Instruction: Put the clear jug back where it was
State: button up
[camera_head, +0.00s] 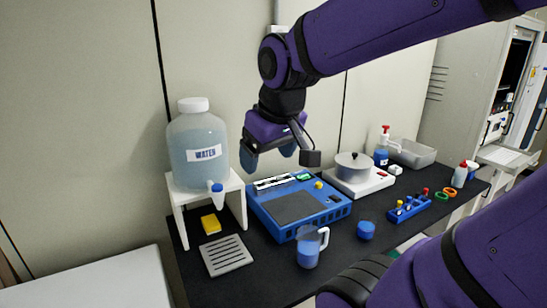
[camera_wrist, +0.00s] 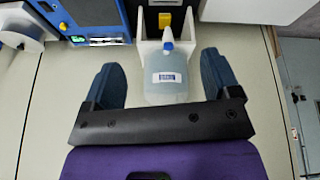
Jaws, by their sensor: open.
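The clear jug (camera_head: 308,247) has a handle on its right side and holds blue liquid. It stands upright near the front edge of the dark bench, in front of the blue device and right of the slotted grey tray. My gripper (camera_head: 268,160) is open and empty, raised above the back of the blue device, well apart from the jug. In the wrist view my gripper's two blue fingers (camera_wrist: 168,80) are spread wide, with the water container (camera_wrist: 166,80) showing between them farther off. The jug does not clearly show in the wrist view.
The water container stands on a white stand (camera_head: 178,207) with a yellow block (camera_head: 211,224) and the slotted tray (camera_head: 228,257) by it. The blue device (camera_head: 330,206), a pot on a hot plate (camera_head: 362,183), a blue cup (camera_head: 366,230) and a tube rack (camera_head: 409,209) crowd the bench.

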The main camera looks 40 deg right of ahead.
jog(key=s+a+r+y, duration=0.1)
jog(key=s+a+r, duration=0.1)
jog(key=s, duration=0.3)
jog(key=shift+s+a+n+t, duration=0.3)
jog(key=shift+a+t, duration=0.1)
jog(key=shift+a, duration=0.5)
jog(key=shift+c, duration=0.4)
